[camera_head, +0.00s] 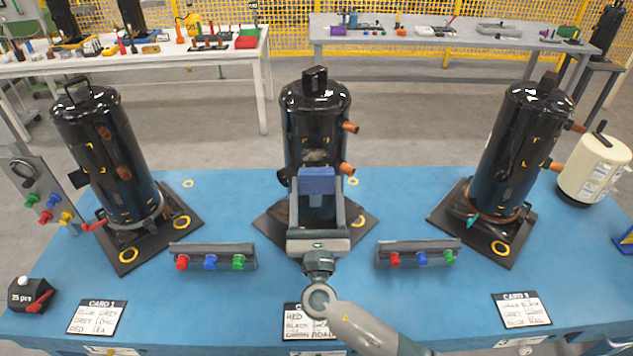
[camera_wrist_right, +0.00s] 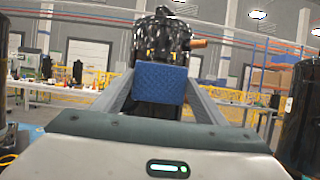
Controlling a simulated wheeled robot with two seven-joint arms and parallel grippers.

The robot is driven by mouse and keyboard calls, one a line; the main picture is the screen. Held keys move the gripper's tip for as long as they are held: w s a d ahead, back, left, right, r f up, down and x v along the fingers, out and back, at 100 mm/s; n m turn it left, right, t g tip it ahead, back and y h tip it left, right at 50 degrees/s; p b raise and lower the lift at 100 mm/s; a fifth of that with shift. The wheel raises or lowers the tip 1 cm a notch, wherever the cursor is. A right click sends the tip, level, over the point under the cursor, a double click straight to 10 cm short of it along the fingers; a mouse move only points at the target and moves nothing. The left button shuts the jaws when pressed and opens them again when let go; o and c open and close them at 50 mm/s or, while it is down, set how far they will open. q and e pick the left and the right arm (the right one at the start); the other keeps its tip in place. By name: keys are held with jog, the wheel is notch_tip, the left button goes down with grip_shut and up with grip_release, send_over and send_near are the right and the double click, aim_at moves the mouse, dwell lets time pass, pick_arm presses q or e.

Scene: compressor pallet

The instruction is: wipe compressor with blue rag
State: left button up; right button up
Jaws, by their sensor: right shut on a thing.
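Three black compressors stand upright on dark square plates on the blue table: one at the left (camera_head: 108,145), one in the middle (camera_head: 315,115) and one at the right (camera_head: 515,150). My right gripper (camera_head: 318,182) is shut on the blue rag (camera_head: 317,181), directly in front of the middle compressor. The rag also shows as a folded blue block between the fingers in the right wrist view (camera_wrist_right: 160,82), with the middle compressor (camera_wrist_right: 158,35) behind it. I cannot tell whether the rag touches the compressor. My left gripper is in neither view.
Racks with red, blue and green plugs stand at the left (camera_head: 213,258) and right (camera_head: 418,254) of my right gripper. Copper stubs (camera_head: 348,128) jut from the middle compressor's right side. A cream canister (camera_head: 594,170) stands at the far right. Cards (camera_head: 97,317) lie along the front edge.

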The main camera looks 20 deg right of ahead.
aim_at(316, 170)
jog(key=shift+s+a, duration=0.15)
jog(key=shift+s, duration=0.35)
jog(key=shift+s+a+p, duration=0.15)
jog(key=shift+s+a, duration=0.05)
jog(key=shift+s, duration=0.55)
jog(key=shift+s+a+p, duration=0.15)
jog(key=shift+s+a, duration=0.05)
jog(key=shift+s, duration=0.5)
jog(key=shift+w, duration=0.25)
jog(key=shift+w+d+r+b, duration=0.1)
jog(key=shift+w+d+b, duration=0.2)
jog(key=shift+w, duration=0.75)
jog(key=shift+w+d+b, duration=0.25)
jog(key=shift+w+d, duration=0.1)
jog(key=shift+w, duration=0.75)
jog(key=shift+w+d+r+b, duration=0.1)
jog(key=shift+w+d+b, duration=0.2)
jog(key=shift+w, duration=0.75)
jog(key=shift+w+d+b, duration=0.15)
jog(key=shift+w, duration=0.35)
jog(key=shift+w+d+b, duration=0.15)
jog(key=shift+w, duration=0.35)
jog(key=shift+r, duration=0.1)
jog(key=shift+s+r+p, duration=0.1)
jog(key=shift+r+p, duration=1.7)
jog(key=shift+r, duration=0.1)
